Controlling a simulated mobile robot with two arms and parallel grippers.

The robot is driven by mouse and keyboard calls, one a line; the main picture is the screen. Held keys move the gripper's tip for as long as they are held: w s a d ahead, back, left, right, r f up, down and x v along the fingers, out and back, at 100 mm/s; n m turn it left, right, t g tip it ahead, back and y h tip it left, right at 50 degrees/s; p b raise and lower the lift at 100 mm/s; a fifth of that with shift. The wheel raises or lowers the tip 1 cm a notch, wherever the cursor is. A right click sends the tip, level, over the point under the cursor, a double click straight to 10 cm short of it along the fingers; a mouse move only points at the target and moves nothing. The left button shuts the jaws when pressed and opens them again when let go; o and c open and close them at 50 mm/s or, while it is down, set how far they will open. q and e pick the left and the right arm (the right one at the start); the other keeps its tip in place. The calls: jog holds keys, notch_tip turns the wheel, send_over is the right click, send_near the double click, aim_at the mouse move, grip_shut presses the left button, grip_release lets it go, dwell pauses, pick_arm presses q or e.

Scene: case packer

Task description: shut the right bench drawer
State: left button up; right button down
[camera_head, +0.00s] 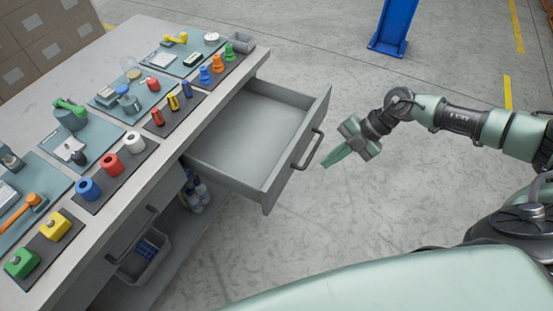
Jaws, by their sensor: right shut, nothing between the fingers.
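The right bench drawer (236,147) is grey, pulled well out from under the bench top, and empty inside. Its front panel carries a dark bar handle (309,150). My right gripper (326,163) is shut and empty. Its green fingers point left toward the handle, a small gap to the right of the drawer front, apparently not touching it. My left gripper is not in view.
The bench top (150,172) holds mats with colored blocks, rings, cones and tools. Another drawer handle (131,234) shows lower left. A bin (143,257) and bottles (195,192) stand on the shelf below. A blue post (393,22) stands behind. The floor right of the drawer is clear.

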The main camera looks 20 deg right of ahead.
jog(key=p, duration=0.1)
send_near(283, 183)
notch_tip(283, 183, down, 3)
jog(key=s, duration=0.2)
jog(key=w+a, duration=0.1)
jog(key=w+a+f+p, duration=0.1)
jog(key=shift+w+a, duration=0.4)
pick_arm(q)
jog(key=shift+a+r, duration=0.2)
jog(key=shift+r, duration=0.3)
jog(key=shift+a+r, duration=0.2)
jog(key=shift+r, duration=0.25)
